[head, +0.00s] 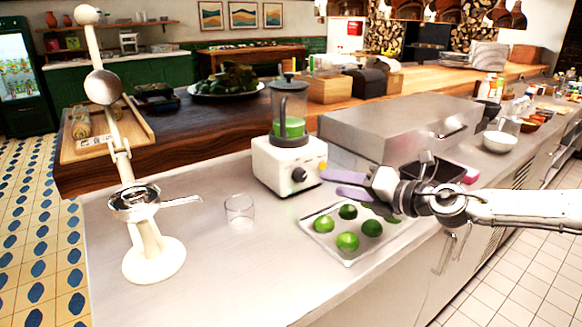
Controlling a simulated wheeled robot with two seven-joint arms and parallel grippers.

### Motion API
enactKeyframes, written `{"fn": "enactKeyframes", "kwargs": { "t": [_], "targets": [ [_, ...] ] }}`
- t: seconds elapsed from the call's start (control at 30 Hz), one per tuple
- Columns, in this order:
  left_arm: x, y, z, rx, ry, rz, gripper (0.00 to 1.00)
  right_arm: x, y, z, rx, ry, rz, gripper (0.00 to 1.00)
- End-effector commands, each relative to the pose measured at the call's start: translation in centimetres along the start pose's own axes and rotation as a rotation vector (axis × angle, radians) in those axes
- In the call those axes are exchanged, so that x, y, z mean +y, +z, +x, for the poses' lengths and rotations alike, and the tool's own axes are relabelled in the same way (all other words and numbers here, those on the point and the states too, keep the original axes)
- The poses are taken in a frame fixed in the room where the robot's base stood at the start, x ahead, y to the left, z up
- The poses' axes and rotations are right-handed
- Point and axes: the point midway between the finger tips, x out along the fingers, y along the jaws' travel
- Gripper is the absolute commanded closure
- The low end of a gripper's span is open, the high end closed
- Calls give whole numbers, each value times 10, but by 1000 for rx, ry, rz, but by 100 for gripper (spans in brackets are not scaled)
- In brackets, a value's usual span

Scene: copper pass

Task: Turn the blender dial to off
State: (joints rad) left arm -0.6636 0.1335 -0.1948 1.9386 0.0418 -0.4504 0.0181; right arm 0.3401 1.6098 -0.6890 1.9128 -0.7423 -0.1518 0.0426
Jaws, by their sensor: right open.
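The blender (270,165) stands on the steel counter, with a white base and a clear jug (288,105) holding green liquid. Its black round dial (299,174) is on the front face of the base, with a small pale mark; I cannot tell its setting. My right gripper (331,183) comes in from the right, just right of the blender base. Its two purple fingers are apart with nothing between them, and they point left toward the dial side. I cannot tell whether a fingertip touches the base. My left gripper is not in view.
A clear tray (322,243) with several limes lies below my right gripper. An empty glass (239,208) and a white citrus press (153,260) stand to the left. A steel box (385,130) is behind the gripper.

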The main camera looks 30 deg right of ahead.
Motion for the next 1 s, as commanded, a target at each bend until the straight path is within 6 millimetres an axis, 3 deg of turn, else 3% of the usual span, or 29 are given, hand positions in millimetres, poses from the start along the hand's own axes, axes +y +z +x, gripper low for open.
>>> {"fn": "enactKeyframes", "kwargs": {
  "t": [0.27, 0.53, 0.8, 1.0],
  "targets": [
    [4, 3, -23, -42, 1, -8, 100, 5, 6, 13, -5, 2, 8, 54],
    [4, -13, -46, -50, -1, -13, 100, 7, 4, 51, -1, 5, 6, 54],
    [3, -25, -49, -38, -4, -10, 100, 1, 1, 91, -1, 2, 3, 54],
    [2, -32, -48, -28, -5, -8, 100, 1, 0, 102, 0, 1, 1, 54]
  ]
}}
